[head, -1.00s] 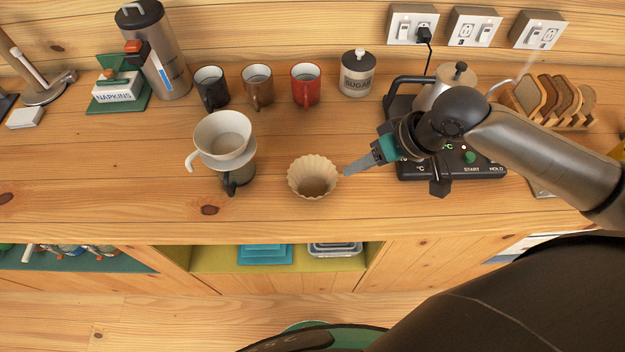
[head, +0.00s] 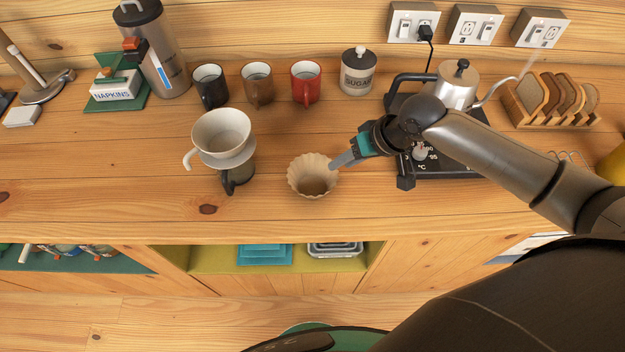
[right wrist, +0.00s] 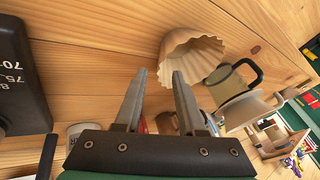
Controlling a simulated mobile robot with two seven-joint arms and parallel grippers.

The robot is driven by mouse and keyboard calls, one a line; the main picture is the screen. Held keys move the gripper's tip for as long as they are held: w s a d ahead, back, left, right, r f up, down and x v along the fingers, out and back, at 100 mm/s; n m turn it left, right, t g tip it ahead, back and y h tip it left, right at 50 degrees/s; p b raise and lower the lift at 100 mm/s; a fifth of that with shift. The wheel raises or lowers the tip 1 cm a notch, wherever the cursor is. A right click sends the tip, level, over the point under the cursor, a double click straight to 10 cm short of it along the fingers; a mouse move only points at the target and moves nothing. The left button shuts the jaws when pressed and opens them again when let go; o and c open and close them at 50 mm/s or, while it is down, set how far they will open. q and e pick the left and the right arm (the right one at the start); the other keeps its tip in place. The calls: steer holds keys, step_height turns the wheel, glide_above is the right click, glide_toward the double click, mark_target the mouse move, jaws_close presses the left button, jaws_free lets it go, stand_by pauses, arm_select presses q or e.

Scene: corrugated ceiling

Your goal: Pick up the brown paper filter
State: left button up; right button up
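The brown paper filter (head: 313,175) is a fluted, pale tan cup standing on the wooden counter near its front edge. In the right wrist view the filter (right wrist: 190,57) is just beyond the fingertips. My right gripper (head: 334,165) comes in from the right, with its fingertips close to the filter's right rim. In the right wrist view its two fingers (right wrist: 160,74) are spread apart with nothing between them. I cannot tell whether a fingertip touches the filter. My left gripper is not in view.
A white dripper (head: 222,138) on a dark-handled server (head: 238,175) stands left of the filter. Black, brown and red mugs and a sugar jar (head: 356,72) stand behind. A kettle (head: 457,88) and black scale-like base (head: 440,160) are to the right. The counter left of the dripper is clear.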

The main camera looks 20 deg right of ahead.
mark_target(313, 180)
steer(key=shift+b+x, duration=0.3)
steer(key=shift+x, duration=2.35)
jaws_close()
